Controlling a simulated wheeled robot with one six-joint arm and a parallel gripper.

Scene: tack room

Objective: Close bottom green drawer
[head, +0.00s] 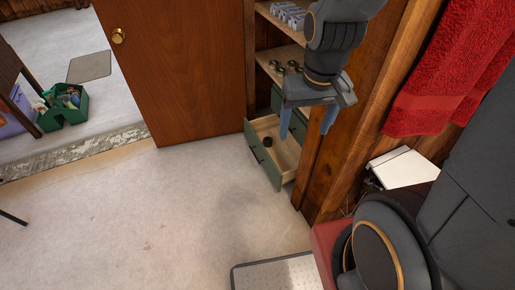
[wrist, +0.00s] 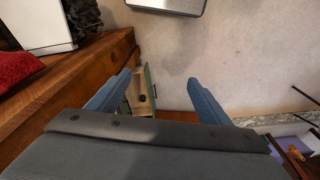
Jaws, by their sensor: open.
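The bottom green drawer (head: 263,156) is pulled out of the wooden cabinet near the floor in the head view. Its green front faces left and a small dark round object (head: 267,142) lies inside. My gripper (head: 307,124) is above the drawer in the head view, with its two blue fingers apart and pointing down, nothing between them. In the wrist view the open drawer (wrist: 141,105) shows between the fingers, farther below, partly hidden by the gripper body. I see no contact between fingers and drawer.
Shelves (head: 284,52) with small items sit above the drawer. A brown door (head: 180,60) stands open at the left. A red towel (head: 440,85) hangs at the right above a white box (head: 405,168). The floor (head: 170,215) before the drawer is clear.

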